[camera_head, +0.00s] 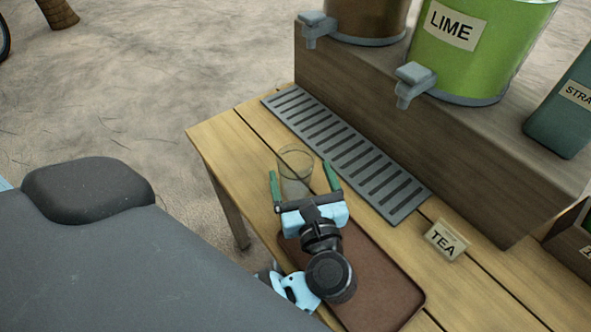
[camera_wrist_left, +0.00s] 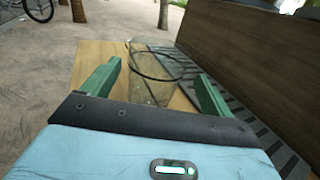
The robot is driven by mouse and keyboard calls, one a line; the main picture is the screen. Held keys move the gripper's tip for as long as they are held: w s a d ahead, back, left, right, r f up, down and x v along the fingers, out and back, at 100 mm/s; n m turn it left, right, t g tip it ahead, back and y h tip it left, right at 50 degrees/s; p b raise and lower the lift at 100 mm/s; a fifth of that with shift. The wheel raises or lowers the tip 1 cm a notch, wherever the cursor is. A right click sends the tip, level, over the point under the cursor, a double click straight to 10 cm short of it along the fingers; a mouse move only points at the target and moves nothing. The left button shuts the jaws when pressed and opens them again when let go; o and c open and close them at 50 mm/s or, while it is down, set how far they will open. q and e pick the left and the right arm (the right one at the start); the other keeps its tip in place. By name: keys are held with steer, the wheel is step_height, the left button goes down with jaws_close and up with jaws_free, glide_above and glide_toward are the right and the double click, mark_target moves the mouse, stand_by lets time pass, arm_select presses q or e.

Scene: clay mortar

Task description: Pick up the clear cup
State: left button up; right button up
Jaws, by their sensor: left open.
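The clear cup (camera_head: 295,170) stands upright on the wooden table (camera_head: 226,142), at the near edge of the grey slotted drip grate. My left gripper (camera_head: 304,180) is open, with its green fingers on either side of the cup's lower part. In the left wrist view the cup (camera_wrist_left: 152,80) shows between the two fingers (camera_wrist_left: 157,90), with its dark rim toward the top. I cannot tell whether a finger touches it. My right gripper is not in view.
The drip grate (camera_head: 345,150) lies along a raised wooden box (camera_head: 440,150) bearing a green LIME dispenser (camera_head: 470,55) and a brown one (camera_head: 367,18). A brown tray (camera_head: 390,285) lies under my left arm. A TEA sign (camera_head: 445,240) stands to the right.

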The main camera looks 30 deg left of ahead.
mark_target(292, 154)
arm_select(q)
steer(key=p+x, duration=0.1)
steer(key=x, duration=0.3)
steer(key=shift+s+a+r, duration=0.1)
steer(key=shift+a, duration=0.2)
steer(key=shift+w+a, duration=0.3)
steer(key=shift+c, duration=0.7)
steer(key=c, duration=0.9)
step_height(292, 154, up, 10)
steer(key=shift+f+p, duration=0.1)
steer(key=shift+p, duration=0.35)
